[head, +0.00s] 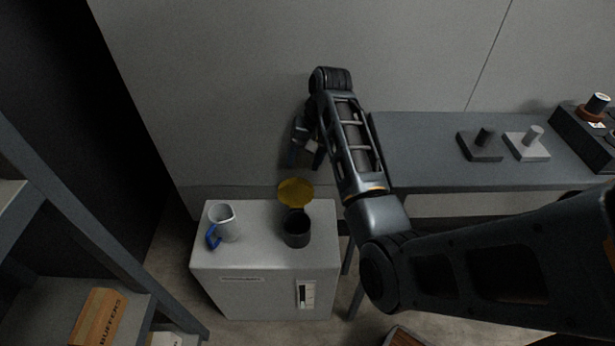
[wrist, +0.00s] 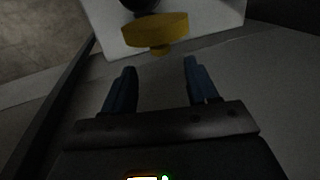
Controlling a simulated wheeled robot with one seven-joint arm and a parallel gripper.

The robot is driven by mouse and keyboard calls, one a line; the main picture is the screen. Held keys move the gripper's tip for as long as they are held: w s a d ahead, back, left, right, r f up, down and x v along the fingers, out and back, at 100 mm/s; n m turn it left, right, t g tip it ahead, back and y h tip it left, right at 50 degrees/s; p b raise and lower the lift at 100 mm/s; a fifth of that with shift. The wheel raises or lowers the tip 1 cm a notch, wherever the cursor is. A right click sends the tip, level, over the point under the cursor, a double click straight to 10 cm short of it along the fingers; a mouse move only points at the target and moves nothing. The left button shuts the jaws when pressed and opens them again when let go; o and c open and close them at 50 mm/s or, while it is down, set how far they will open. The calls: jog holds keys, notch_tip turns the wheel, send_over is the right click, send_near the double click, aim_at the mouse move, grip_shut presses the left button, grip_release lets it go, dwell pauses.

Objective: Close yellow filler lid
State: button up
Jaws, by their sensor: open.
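The yellow filler lid (head: 295,192) stands raised, tilted up behind the open dark filler neck (head: 297,229) on top of a white cabinet (head: 262,262). In the wrist view the yellow lid (wrist: 156,31) is just beyond my fingertips, with a small knob on its near face, and the dark neck (wrist: 138,4) is cut off at the top edge. My gripper (head: 305,160) is above and behind the lid in the head view. In the wrist view my gripper (wrist: 160,77) is open and empty, its blue fingers apart and not touching the lid.
A white jug (head: 223,222) with a blue handle stands on the cabinet, left of the neck. A grey bench (head: 430,150) to the right carries two small blocks with posts (head: 481,145). Shelving with a "BUFFERS" box (head: 99,316) is at left. A wall stands behind the cabinet.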

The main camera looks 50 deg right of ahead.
aim_at(296, 190)
jog(key=x, duration=0.7)
jog(key=shift+f, duration=0.1)
grip_shut()
dwell(0.4)
